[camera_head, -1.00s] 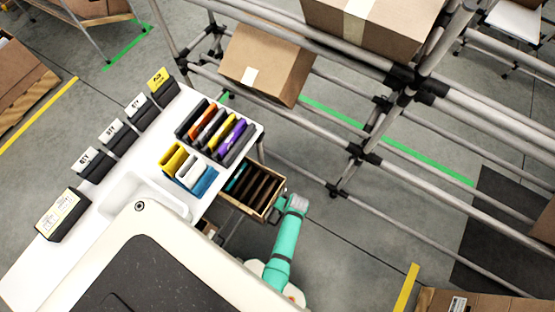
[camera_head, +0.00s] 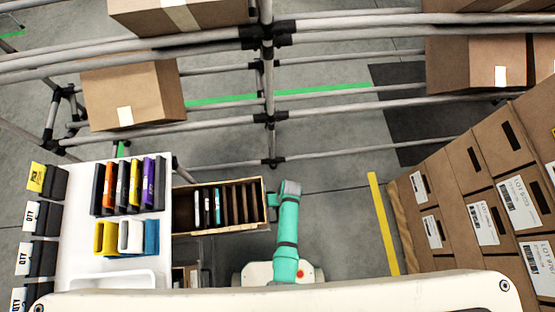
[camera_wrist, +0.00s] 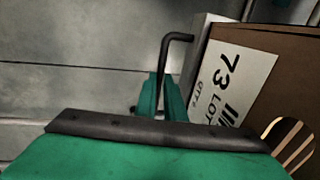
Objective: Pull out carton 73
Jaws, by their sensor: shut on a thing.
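In the wrist view, a brown carton 73 (camera_wrist: 285,60) stands tilted at the right, with a white label reading "73 LOT". An oblong hand slot is cut in its face at the lower right. My gripper (camera_wrist: 158,95) shows teal fingers left of the carton, shut on a thin black bent rod (camera_wrist: 164,65). The rod's short bent end points right, towards the carton's edge; I cannot tell whether they touch.
In the head view, tilted cartons (camera_head: 470,165) with LOT labels and slots fill the right side. A pipe rack (camera_head: 270,75) with boxes crosses the back. A white table (camera_head: 85,225) with coloured folders and a wooden crate (camera_head: 217,232) are left. Grey floor lies between.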

